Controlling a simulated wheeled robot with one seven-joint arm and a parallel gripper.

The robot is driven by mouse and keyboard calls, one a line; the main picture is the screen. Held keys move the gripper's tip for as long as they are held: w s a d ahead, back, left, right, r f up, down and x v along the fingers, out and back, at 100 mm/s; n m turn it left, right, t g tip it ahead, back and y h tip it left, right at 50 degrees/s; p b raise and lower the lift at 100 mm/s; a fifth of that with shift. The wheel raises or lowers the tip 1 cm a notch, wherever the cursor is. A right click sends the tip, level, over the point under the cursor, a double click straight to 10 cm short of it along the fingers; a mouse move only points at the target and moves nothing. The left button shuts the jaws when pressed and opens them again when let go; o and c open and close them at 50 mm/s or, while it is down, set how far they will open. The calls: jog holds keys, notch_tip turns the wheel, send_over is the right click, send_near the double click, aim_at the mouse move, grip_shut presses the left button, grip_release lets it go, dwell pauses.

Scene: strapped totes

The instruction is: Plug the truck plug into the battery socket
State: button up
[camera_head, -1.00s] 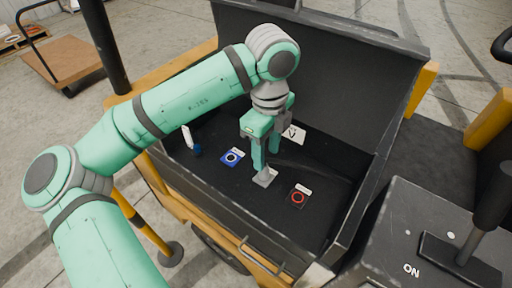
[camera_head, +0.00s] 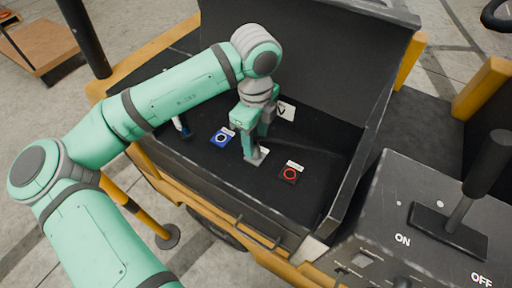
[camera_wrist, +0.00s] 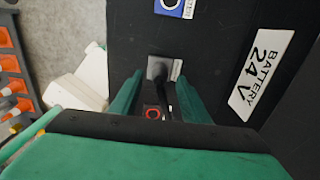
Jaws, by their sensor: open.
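The battery socket's grey plate (camera_head: 257,158) lies on the floor of the black battery box, and it also shows in the wrist view (camera_wrist: 178,71). The truck plug (camera_wrist: 158,70) looks like a small dark grey body at this plate, with a black cable running back from it. Whether it is fully seated cannot be told. My gripper (camera_head: 257,147) points down over the plate. In the wrist view my gripper (camera_wrist: 160,82) has its green fingers apart, one on each side of the plug and cable. The fingers hide part of the plate in the head view.
A blue ring marker (camera_head: 222,138) and a red ring marker (camera_head: 290,174) flank the plate. A "BATTERY 24 V" label (camera_wrist: 262,75) lies nearby. The raised black lid (camera_head: 310,50) stands behind my gripper. A console with an ON/OFF lever (camera_head: 462,215) is at right.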

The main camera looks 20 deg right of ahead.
aim_at(255, 143)
jog(key=shift+a+f, duration=0.15)
jog(key=shift+f, duration=1.8)
grip_shut()
jog(key=shift+r, duration=0.15)
jog(key=shift+r, duration=2.85)
jog(key=shift+r, duration=3.05)
